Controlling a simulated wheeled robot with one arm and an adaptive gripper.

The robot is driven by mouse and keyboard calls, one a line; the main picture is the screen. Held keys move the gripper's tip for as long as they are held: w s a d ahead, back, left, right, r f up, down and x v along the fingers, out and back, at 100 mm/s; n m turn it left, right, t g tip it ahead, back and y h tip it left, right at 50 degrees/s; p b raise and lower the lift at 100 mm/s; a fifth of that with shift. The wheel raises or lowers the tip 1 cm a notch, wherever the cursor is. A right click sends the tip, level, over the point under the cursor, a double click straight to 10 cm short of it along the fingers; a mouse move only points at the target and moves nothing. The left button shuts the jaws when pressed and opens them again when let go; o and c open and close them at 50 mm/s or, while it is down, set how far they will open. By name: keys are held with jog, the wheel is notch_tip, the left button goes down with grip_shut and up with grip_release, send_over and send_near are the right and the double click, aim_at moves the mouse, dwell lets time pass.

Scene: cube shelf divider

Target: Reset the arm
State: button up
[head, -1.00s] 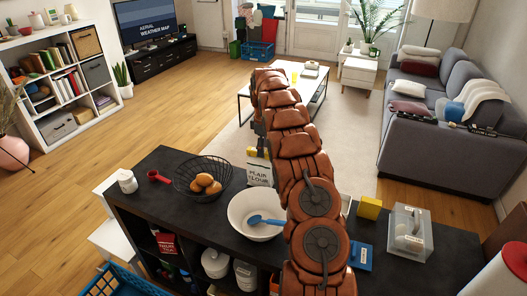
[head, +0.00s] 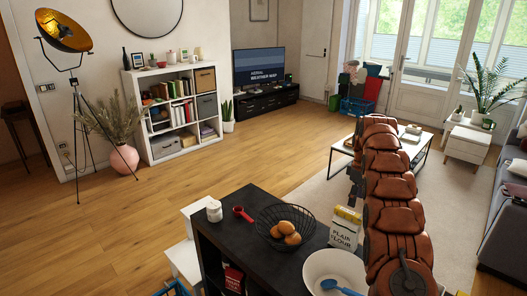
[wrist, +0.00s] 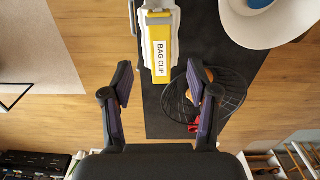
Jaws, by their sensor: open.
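My arm rises from the bottom right of the head view and reaches away past the dark counter (head: 262,262). In the wrist view my gripper (wrist: 159,78) is open, its two dark fingers wide apart. A yellow bag clip (wrist: 160,45) on a white flour bag (wrist: 159,5) shows beyond the fingertips, with nothing held between them. In the head view the flour bag (head: 344,234) stands upright on the counter, left of my arm.
A wire basket (head: 287,228) with brown round items, a red scoop (head: 241,213), a white jar (head: 214,211) and a white bowl (head: 334,268) with a blue utensil stand on the counter. A coffee table (head: 352,151) stands beyond my arm.

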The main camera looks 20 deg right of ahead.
jog(key=shift+a, duration=0.1)
jog(key=s+a+r+m, duration=0.1)
jog(key=s+a+r, duration=0.35)
jog(key=a, duration=0.25)
jog(key=s+a+r+m+g, duration=0.1)
jog(key=s+a+r+m, duration=0.15)
jog(key=s+a, duration=0.4)
jog(key=s+a+r, duration=0.3)
jog(key=a+r, duration=0.2)
jog(key=a, duration=0.4)
jog(key=s+a+f+m, duration=0.1)
jog(key=s+a, duration=0.4)
jog(key=s, duration=0.5)
jog(key=s+a+f, duration=0.3)
jog(key=s+a, duration=0.2)
jog(key=s, duration=0.5)
jog(key=s+a+f+m, duration=0.1)
jog(key=s+a, duration=0.4)
jog(key=s, duration=0.5)
jog(key=shift+a+f+m+g, duration=0.3)
jog(key=shift+f+m+g, duration=0.05)
jog(key=shift+f+g, duration=0.05)
